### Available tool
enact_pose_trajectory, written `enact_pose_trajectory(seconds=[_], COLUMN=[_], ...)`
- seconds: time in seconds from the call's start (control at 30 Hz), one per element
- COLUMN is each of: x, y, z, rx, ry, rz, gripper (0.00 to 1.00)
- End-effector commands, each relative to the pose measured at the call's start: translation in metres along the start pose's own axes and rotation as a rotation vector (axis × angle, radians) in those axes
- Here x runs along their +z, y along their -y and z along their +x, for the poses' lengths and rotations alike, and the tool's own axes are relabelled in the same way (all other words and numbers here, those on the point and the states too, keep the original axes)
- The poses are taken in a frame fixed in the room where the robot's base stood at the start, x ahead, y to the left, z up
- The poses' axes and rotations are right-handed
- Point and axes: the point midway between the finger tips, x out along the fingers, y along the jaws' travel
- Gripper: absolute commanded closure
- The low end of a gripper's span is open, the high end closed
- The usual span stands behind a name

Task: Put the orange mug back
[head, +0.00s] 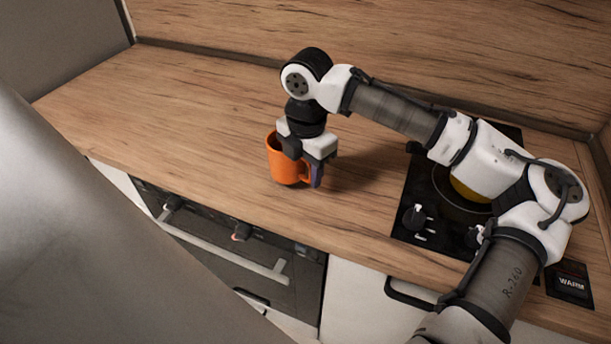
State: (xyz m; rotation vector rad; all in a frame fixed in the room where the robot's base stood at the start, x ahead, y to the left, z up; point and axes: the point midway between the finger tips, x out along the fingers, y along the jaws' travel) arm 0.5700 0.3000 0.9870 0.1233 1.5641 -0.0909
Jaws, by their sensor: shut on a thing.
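The orange mug (281,164) is upright on or just above the wooden counter, left of the cooktop; I cannot tell whether its base touches the wood. My gripper (313,178) points down at the mug's right side, where the handle is. It is shut on the mug, and its fingers and palm hide part of the rim and most of the handle.
A black cooktop (415,194) with knobs and a yellow item (466,191) lies to the right, partly behind my arm. The wooden counter (160,110) is clear to the left. An oven (222,243) sits below the front edge. A wooden splashback (450,45) stands behind.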

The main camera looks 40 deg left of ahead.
Motion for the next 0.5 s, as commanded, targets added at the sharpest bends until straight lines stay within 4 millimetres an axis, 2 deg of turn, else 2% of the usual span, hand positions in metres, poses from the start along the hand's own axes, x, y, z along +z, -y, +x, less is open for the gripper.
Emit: enact_pose_trajectory(seconds=[0.2,0.5], x=[-0.001,0.0], y=[0.001,0.0], z=[0.028,0.031], rx=[-0.001,0.001], ry=[-0.001,-0.001], rz=[-0.001,0.0], gripper=[1.0,1.0])
